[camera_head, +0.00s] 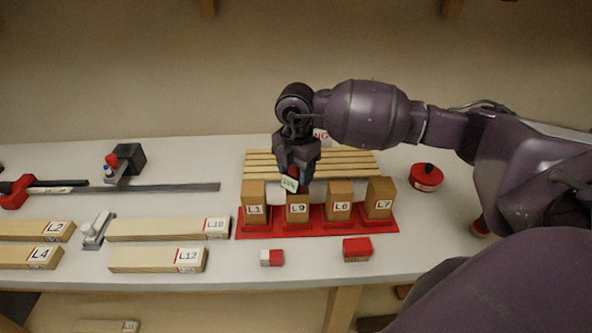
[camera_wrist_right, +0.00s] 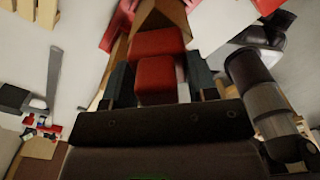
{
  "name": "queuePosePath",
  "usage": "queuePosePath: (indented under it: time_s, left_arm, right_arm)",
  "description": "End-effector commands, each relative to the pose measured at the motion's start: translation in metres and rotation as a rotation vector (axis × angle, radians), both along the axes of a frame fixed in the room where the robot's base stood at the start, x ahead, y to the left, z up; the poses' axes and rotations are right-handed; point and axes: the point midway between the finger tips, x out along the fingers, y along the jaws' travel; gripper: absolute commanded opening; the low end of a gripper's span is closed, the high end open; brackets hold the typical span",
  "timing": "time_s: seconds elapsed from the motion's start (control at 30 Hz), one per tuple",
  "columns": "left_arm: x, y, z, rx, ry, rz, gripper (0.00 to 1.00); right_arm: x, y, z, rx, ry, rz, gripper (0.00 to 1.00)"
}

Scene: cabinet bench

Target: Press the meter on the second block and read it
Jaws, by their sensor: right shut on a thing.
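Wooden blocks stand upright in a row in a red rack (camera_head: 318,226): L1 (camera_head: 254,198), L9 (camera_head: 297,212), L6 (camera_head: 340,203) and L7 (camera_head: 380,193). L9 is second from the left. My right gripper (camera_head: 297,180) is above L9, pointing down and shut on a red meter (camera_wrist_right: 157,75). The meter's small pale display (camera_head: 289,185) faces forward at the top of L9; its digits are too small to read. The meter looks to be at the block's top, but I cannot tell if it touches. My left gripper is not in view.
Wooden slats (camera_head: 350,163) lie behind the rack. A round red container (camera_head: 426,178) stands to the right. A red box (camera_head: 357,249) and a red-white block (camera_head: 272,258) lie in front. Boards L10 (camera_head: 160,230) and L12 (camera_head: 150,261) lie left.

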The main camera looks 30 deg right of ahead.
Motion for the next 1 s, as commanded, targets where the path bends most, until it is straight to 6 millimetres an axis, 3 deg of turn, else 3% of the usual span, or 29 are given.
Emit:
queuePosePath:
  time_s: [0.57, 1.0]
  left_arm:
    - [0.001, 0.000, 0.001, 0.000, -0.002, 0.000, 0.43]
    - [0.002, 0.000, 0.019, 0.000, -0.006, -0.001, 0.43]
  right_arm:
    - [-0.001, 0.000, -0.001, 0.000, 0.003, 0.000, 0.24]
    - [0.000, 0.000, 0.026, 0.000, 0.000, 0.000, 0.24]
